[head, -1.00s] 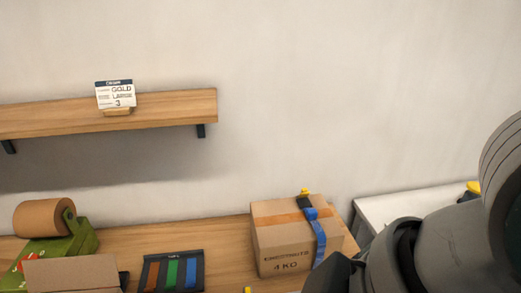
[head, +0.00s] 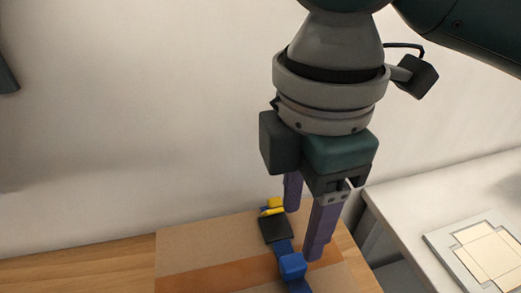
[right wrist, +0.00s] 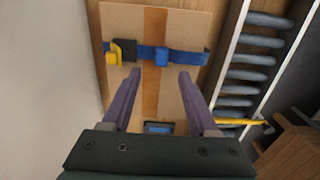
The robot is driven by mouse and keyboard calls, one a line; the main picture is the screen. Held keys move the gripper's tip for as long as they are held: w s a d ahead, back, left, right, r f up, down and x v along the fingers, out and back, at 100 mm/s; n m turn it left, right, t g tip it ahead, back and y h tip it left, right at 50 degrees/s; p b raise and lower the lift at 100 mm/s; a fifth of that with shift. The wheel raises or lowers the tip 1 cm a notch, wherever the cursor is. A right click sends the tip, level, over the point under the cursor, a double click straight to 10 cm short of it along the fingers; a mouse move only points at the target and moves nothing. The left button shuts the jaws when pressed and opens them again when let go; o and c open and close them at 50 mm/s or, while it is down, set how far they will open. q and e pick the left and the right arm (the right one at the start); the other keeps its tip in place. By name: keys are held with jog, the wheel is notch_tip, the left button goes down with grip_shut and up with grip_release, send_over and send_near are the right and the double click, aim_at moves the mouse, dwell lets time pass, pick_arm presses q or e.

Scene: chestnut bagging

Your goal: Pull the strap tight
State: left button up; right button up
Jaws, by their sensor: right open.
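A cardboard box (head: 190,250) stands on the wooden table, cut off at the bottom of the head view. A blue strap (head: 282,246) runs over its top with a black buckle (head: 275,228), a yellow tab (head: 273,207) and a blue block (head: 292,266). My right gripper (head: 302,234) points down over the box, open and empty. In the right wrist view the strap (right wrist: 185,56) crosses the box top just beyond the purple fingertips (right wrist: 160,74). The blue block (right wrist: 161,56) lies between the fingers' lines, apart from both. My left gripper is not in view.
A white table (head: 420,205) with a pale tray (head: 480,250) stands at the right. A rack of grey rollers (right wrist: 248,75) and a yellow rod (right wrist: 240,122) lie right of the box in the right wrist view. The wall (head: 130,130) is behind.

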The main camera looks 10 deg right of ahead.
aim_at(294, 261)
jog(key=f, duration=0.7)
jog(key=shift+s+a+f+b, duration=0.1)
jog(key=shift+s+f+b, duration=0.15)
jog(key=shift+f+b, duration=0.1)
jog(key=shift+f, duration=0.45)
jog(key=shift+w, duration=0.1)
grip_shut()
dwell(0.4)
